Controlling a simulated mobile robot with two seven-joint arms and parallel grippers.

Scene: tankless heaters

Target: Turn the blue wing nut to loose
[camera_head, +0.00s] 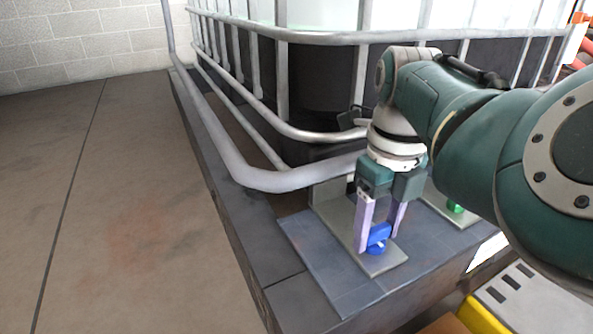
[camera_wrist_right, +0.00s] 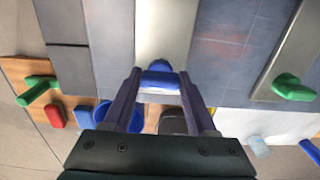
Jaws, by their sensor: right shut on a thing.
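The blue wing nut (camera_head: 378,238) sits near the front end of a grey metal plate (camera_head: 385,263) on the dark tiled ledge. My right gripper (camera_head: 377,244) points down with its two pale fingers on either side of the nut and is shut on it. In the right wrist view the blue wing nut (camera_wrist_right: 160,79) lies between the tips of my right gripper (camera_wrist_right: 159,74). The contact faces are hidden by the fingers. My left gripper is not in view.
A green wing nut (camera_head: 455,207) stands on a neighbouring plate to the right, partly behind my arm. Metal cage rails (camera_head: 285,181) run around a large tank behind. A yellow-edged box (camera_head: 483,316) is at lower right. Floor at left is clear.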

